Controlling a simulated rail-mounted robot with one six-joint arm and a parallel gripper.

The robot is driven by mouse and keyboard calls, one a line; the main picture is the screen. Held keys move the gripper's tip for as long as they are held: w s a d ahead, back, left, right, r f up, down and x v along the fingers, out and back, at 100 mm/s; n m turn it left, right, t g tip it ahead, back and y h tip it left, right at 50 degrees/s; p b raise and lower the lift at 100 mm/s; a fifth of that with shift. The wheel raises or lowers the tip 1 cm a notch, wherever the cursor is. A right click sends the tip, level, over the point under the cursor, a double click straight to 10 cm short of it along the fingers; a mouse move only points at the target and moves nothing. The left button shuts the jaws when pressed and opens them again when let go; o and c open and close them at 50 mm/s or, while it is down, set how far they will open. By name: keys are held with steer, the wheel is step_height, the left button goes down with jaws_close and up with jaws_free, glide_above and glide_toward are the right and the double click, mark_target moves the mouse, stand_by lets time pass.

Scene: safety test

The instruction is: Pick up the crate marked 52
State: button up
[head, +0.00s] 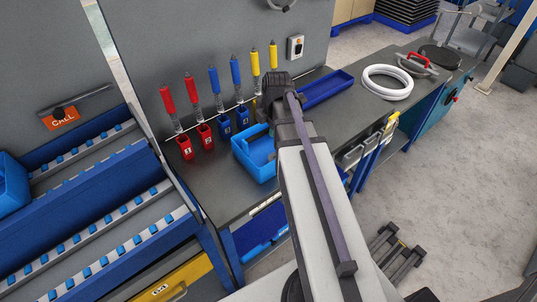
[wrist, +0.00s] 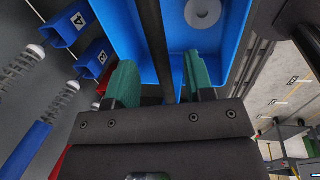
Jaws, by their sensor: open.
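A light blue open crate (head: 250,158) stands on the grey workbench, partly hidden by my arm in the head view. No 52 mark is readable on it. In the wrist view the blue crate (wrist: 227,42) fills the top middle, with a white ring-like disc (wrist: 203,12) inside. My gripper (wrist: 158,80) is open, with its two green finger pads apart at the crate's near end. A dark bar crosses the view between the pads. I cannot tell whether the pads touch the crate. In the head view the fingers are hidden behind my arm.
Red, blue and yellow handled tools stand in sockets, including a red socket (head: 185,147), behind the crate. A dark blue tray (head: 327,90) and a white coil (head: 388,82) lie farther right. Another blue crate (head: 12,185) sits on the left roller rack (head: 95,215).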

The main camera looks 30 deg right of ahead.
steer(key=f+b, duration=0.2)
steer(key=w+f+b, duration=0.1)
steer(key=f+b, duration=0.2)
steer(key=shift+f, duration=0.1)
steer(key=shift+r, duration=0.2)
jaws_close()
